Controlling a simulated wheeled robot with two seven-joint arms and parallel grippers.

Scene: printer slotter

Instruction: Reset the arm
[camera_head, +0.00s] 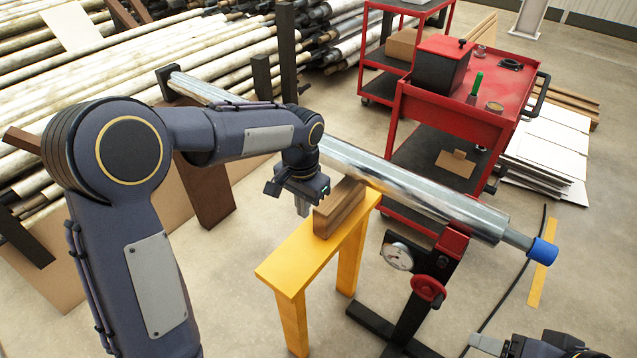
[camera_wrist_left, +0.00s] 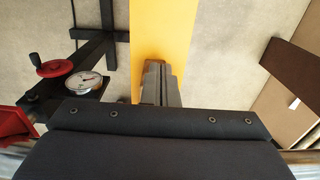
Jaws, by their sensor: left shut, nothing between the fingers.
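My left arm comes in from the left, and its gripper (camera_head: 303,209) points down just left of a brown wooden block (camera_head: 339,207). The block sits on a narrow yellow stand (camera_head: 318,252). In the left wrist view the shut, empty fingers (camera_wrist_left: 161,72) are over the yellow stand (camera_wrist_left: 163,28), and they hide most of the block. Part of my right arm's end (camera_head: 540,347) shows at the bottom right edge; its fingers are not clear.
A long metal roller (camera_head: 420,195) with a blue end cap (camera_head: 542,251) runs diagonally behind the left gripper. A black support with a gauge (camera_head: 397,256) and red handwheel (camera_head: 429,290) stands right of the stand. A red cart (camera_head: 462,122) is behind; long rolls fill the back left.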

